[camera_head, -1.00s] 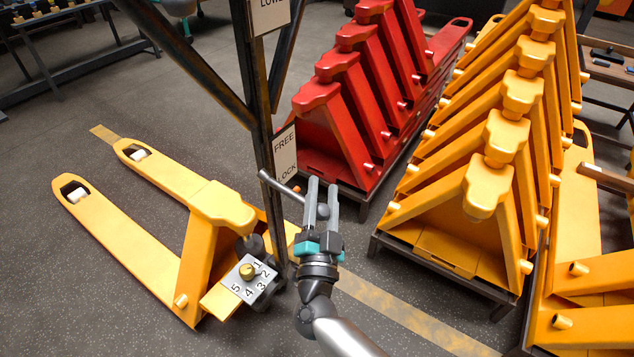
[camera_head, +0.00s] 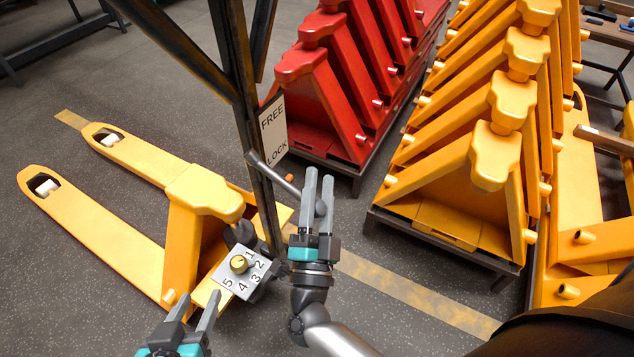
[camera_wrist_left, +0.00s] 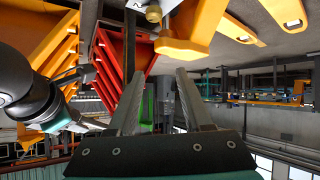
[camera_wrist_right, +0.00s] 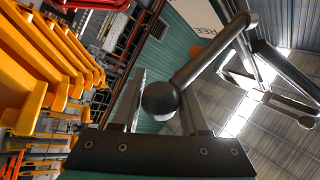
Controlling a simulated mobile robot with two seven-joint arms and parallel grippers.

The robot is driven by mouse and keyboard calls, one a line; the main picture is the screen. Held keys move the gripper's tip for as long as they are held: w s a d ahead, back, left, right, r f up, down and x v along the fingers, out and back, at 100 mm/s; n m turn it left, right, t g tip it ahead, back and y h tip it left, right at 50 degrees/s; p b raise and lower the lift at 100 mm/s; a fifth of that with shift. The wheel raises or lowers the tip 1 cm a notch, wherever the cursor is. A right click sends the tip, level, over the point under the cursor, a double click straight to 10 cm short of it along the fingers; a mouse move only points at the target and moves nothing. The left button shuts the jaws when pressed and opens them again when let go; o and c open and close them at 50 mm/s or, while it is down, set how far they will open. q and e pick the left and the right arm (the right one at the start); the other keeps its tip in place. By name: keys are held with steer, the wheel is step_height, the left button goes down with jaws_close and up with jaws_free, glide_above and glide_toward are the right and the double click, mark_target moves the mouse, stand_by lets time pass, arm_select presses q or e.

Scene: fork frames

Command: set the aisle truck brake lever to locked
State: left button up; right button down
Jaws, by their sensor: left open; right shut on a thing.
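The brake lever (camera_head: 277,178) is a grey bar ending in a dark ball knob. It slopes down to the right from a dark post, crossing just below the word LOCK on a white FREE/LOCK plate (camera_head: 274,128). My right gripper (camera_head: 319,182) is shut on the knob. In the right wrist view the knob (camera_wrist_right: 160,100) sits between the fingers and the bar (camera_wrist_right: 208,48) rises to the upper right. My left gripper (camera_head: 197,306) is open and empty at the lower left, apart from the lever; its spread fingers also show in the left wrist view (camera_wrist_left: 157,100).
A yellow pallet truck (camera_head: 110,235) stands at left, with a numbered dial box (camera_head: 245,272) between my grippers. A dark post (camera_head: 236,90) and brace stand beside it. Red racks (camera_head: 315,100) and yellow racks (camera_head: 450,190) fill the right.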

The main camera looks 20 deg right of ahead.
arm_select(q)
steer(key=shift+w+d+r+t+h, duration=0.2)
steer(key=shift+w+d+t+h, duration=0.1)
steer(key=shift+w+d+t, duration=0.15)
arm_select(e)
steer(key=shift+a+f, duration=0.1)
steer(key=shift+f, duration=0.1)
steer(key=shift+m, duration=0.3)
steer(key=shift+c, duration=2.2)
jaws_free()
steer(key=shift+w, duration=0.15)
